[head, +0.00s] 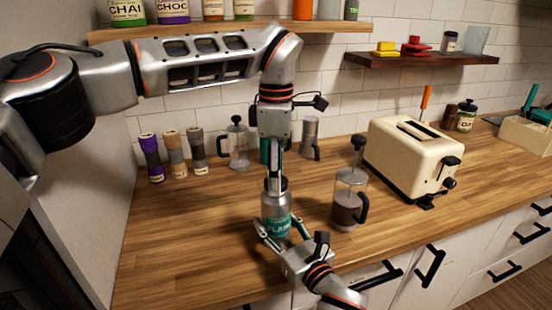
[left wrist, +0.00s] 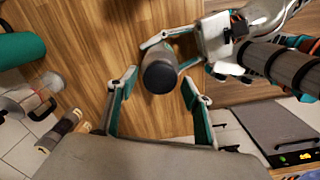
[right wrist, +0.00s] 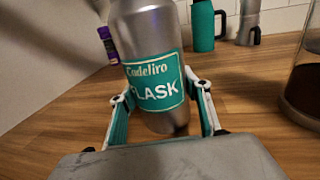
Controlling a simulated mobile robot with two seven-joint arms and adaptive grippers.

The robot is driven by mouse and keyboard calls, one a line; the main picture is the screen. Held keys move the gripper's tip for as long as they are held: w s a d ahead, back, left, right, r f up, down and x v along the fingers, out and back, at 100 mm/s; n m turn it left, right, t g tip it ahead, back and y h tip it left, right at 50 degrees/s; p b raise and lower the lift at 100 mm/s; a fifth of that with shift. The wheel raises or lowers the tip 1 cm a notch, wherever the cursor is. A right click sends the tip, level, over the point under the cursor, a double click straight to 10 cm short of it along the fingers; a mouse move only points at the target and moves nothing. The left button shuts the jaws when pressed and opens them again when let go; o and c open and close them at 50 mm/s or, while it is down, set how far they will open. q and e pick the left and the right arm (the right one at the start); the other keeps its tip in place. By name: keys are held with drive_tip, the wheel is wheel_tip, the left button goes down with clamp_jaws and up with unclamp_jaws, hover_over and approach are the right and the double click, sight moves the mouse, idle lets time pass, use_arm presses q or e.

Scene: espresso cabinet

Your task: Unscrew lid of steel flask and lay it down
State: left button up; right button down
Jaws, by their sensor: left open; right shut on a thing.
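The steel flask (head: 276,208) stands upright on the wooden counter, with a teal label on its silver body. Its dark grey lid (left wrist: 160,77) is on top, seen from above in the left wrist view. My left gripper (left wrist: 159,80) is open and points down over the flask, one finger on each side of the lid in that view. In the head view the left gripper (head: 276,165) hides part of the lid. My right gripper (right wrist: 164,95) is shut on the lower body of the flask (right wrist: 155,60), around the label.
A French press (head: 348,203) stands right of the flask, with a cream toaster (head: 410,158) behind it. Another press (head: 238,150), a teal mug (right wrist: 203,28) and several grinders (head: 174,155) stand at the back. The counter left of the flask (head: 190,230) is clear.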

use_arm(q)
drive_tip(key=shift+f, duration=0.7)
drive_tip(key=c, duration=1.2)
drive_tip(key=shift+o, duration=0.4)
drive_tip(key=n, duration=0.6)
drive_tip(key=o, duration=1.2)
